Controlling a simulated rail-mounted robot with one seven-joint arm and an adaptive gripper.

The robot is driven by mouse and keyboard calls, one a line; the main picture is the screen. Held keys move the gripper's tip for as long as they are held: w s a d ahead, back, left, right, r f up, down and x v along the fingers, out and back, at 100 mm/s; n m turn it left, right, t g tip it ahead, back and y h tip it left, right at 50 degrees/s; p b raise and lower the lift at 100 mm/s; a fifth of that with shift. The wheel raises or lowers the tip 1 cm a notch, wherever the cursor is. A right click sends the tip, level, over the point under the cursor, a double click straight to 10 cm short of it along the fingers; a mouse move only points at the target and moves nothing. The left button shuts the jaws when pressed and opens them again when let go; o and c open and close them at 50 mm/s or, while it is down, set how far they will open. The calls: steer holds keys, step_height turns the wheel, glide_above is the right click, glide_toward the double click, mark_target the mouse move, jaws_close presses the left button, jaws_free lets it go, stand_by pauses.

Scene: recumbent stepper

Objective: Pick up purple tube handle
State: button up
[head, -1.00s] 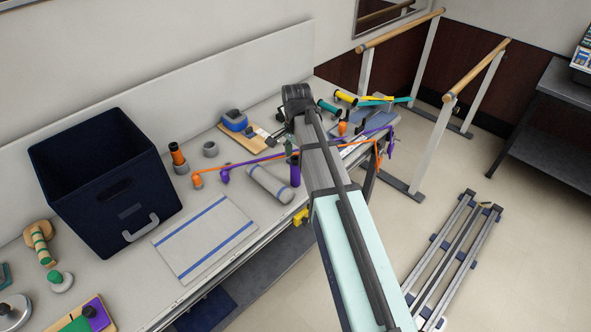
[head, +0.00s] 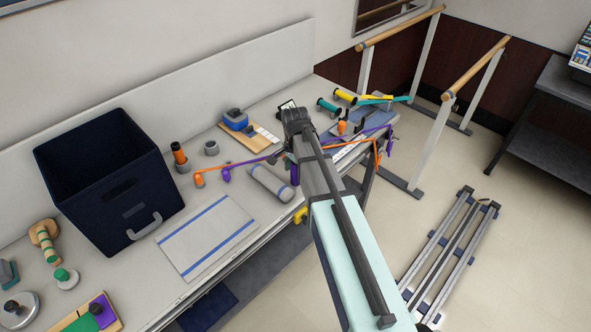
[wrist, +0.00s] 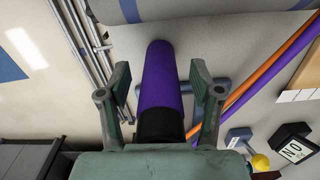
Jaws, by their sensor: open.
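The purple tube handle (wrist: 161,75) is a purple cylinder with a black lower part, seen large in the wrist view. My gripper (wrist: 159,82) is open, with one finger on each side of the handle. Gaps show between the handle and both fingers, so it is not gripped. In the head view my arm hides most or all of this handle, and the gripper's fingers cannot be made out there.
A grey roll (head: 270,182) lies beside the handle's place on the bench. Orange and purple bands (wrist: 275,75) stretch to the right in the wrist view. A dark blue bin (head: 110,185) and a striped towel (head: 207,237) are further left.

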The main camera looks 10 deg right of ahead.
jaws_close()
steer(key=shift+r, duration=0.1)
stand_by(0.3)
